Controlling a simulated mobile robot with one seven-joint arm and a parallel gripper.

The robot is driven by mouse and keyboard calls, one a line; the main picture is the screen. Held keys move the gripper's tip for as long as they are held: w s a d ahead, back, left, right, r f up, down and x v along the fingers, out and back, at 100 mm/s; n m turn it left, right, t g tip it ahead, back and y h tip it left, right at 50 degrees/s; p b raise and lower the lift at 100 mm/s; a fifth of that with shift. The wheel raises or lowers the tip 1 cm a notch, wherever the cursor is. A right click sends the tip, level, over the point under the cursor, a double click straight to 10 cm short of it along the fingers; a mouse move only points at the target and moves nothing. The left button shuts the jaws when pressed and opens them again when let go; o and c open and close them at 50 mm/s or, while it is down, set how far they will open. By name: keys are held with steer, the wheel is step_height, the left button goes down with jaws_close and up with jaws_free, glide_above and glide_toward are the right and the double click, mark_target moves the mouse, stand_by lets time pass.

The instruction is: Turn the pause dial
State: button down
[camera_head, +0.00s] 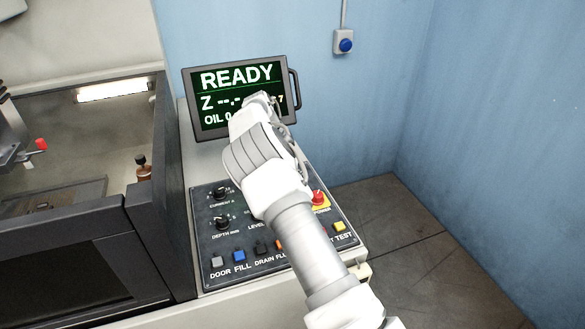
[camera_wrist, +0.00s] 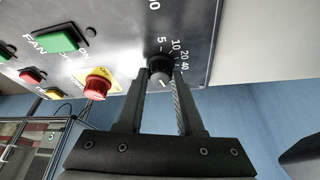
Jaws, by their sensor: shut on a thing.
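In the wrist view a round black dial (camera_wrist: 159,65) sits on the grey panel beside printed numbers 5, 10, 20 and 40. Its name is not readable there, so I cannot confirm the label. The two dark fingers of my gripper (camera_wrist: 160,76) are on either side of the dial and shut on it. A light mark shows on the dial's face, but its exact setting is unclear. In the head view my white arm covers this dial and my fingertips.
A red emergency knob (camera_wrist: 97,84) on a yellow base and a green FAN switch (camera_wrist: 61,39) are close by. The control panel (camera_head: 205,250) also carries CURRENT (camera_head: 221,194) and DEPTH (camera_head: 222,222) dials. A screen (camera_head: 207,105) reading READY stands behind.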

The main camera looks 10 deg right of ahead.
steer(key=shift+f, duration=0.1)
stand_by(0.3)
steer(key=c, duration=0.5)
jaws_free()
steer(key=shift+c, duration=0.2)
steer(key=p+v, duration=0.3)
steer(key=v, duration=1.4)
steer(key=shift+r, duration=0.3)
